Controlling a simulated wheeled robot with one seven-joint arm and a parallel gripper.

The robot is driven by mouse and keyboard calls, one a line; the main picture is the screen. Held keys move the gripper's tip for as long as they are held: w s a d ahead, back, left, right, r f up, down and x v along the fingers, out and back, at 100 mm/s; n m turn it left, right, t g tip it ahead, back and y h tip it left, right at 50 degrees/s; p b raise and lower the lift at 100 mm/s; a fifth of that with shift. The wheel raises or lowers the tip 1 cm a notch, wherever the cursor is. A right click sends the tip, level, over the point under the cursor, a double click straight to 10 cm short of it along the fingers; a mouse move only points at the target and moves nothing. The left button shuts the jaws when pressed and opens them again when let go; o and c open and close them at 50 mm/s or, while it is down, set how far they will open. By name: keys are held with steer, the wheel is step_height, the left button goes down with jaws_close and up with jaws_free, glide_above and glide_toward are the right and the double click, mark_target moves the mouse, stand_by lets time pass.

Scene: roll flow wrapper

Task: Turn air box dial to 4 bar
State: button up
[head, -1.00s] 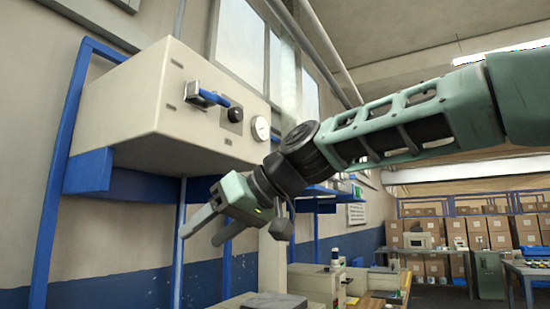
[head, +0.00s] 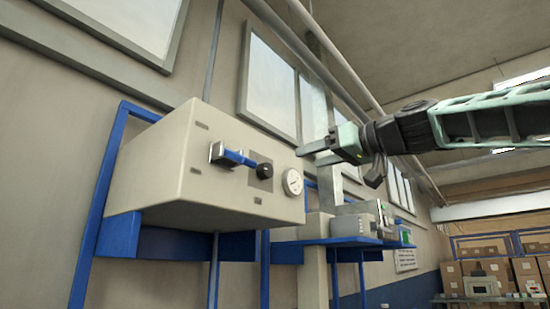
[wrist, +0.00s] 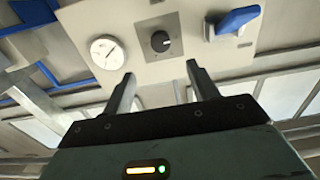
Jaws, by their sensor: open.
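The air box (head: 215,185) is a cream cabinet mounted on the wall at the left of the head view. Its black dial (head: 265,173) sits on a grey plate between a blue lever handle (head: 235,158) and a round white gauge (head: 292,182). In the wrist view the dial (wrist: 160,41) shows ahead, between the lines of the two fingers, with a light pointer mark. The gauge (wrist: 107,52) has a needle, but its numbers are too small to read. My gripper (head: 315,155) is open and empty, to the right of the air box, apart from the dial.
A blue shelf (head: 345,242) with machine parts stands right of the air box, below my arm. A blue frame (head: 100,190) holds the box. The blue lever (wrist: 238,20) sticks out beside the dial in the wrist view. Open air lies in front of the panel.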

mark_target(269, 170)
steer(key=p+x, duration=0.2)
steer(key=x, duration=0.1)
steer(key=p+x, duration=0.3)
steer(key=x, duration=0.1)
steer(key=p+x, duration=0.3)
steer(key=shift+w+a+r, duration=0.15)
steer(key=shift+a+r, duration=0.1)
steer(key=shift+a, duration=0.1)
steer(key=shift+w+a+f+p, duration=0.25)
steer(key=shift+w+a+p, duration=0.2)
steer(key=shift+a, duration=0.1)
steer(key=c, duration=1)
